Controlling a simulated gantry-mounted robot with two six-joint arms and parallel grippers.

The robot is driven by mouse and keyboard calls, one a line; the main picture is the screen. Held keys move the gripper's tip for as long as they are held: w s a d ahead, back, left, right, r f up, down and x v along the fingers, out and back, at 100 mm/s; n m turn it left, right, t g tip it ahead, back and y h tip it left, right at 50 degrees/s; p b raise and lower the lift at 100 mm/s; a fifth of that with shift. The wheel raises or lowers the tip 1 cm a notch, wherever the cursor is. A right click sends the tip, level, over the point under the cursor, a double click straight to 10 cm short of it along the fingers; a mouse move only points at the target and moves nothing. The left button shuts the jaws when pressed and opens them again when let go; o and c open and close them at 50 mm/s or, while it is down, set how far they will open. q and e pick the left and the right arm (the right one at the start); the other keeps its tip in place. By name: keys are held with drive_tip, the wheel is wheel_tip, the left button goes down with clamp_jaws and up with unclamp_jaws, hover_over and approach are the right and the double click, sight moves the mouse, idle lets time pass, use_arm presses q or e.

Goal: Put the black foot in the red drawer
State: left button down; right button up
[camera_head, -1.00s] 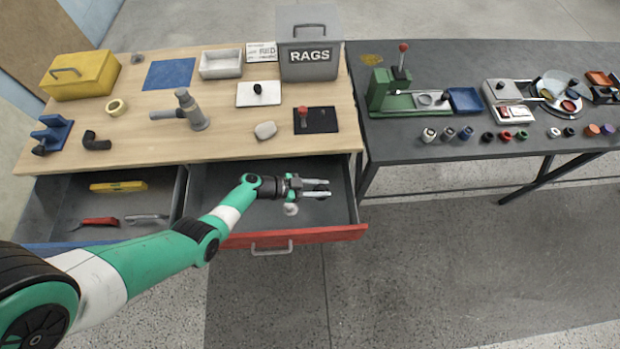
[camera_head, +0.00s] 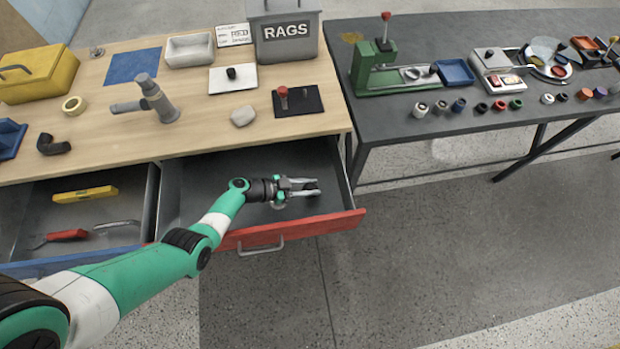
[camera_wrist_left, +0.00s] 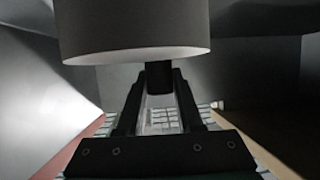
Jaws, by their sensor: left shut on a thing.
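The red drawer (camera_head: 290,233), with a red front and dark inside, is pulled open under the wooden bench. My left gripper (camera_head: 308,188) is over the open drawer, near its right side. It is shut on the black foot (camera_head: 312,187), a small dark piece between the fingertips. In the left wrist view the black foot (camera_wrist_left: 160,78) shows as a dark block between the fingers. A large dark grey cylinder fills the top of that view; I cannot tell what it is. Whether the foot touches the drawer floor is unclear. My right gripper is not in view.
The blue drawer (camera_head: 75,262) beside it is open, holding a yellow level (camera_head: 85,194) and red-handled tool (camera_head: 67,235). The wooden bench top (camera_head: 195,115) lies behind. A dark table (camera_head: 440,125) with a green press (camera_head: 385,70) stands right.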

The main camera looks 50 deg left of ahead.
use_arm(q)
drive_tip(key=shift+f+b, duration=0.5)
drive_tip(key=shift+f, duration=0.1)
drive_tip(key=c, duration=0.6)
unclamp_jaws()
drive_tip(key=shift+o, duration=0.2)
drive_tip(key=shift+r, duration=0.15)
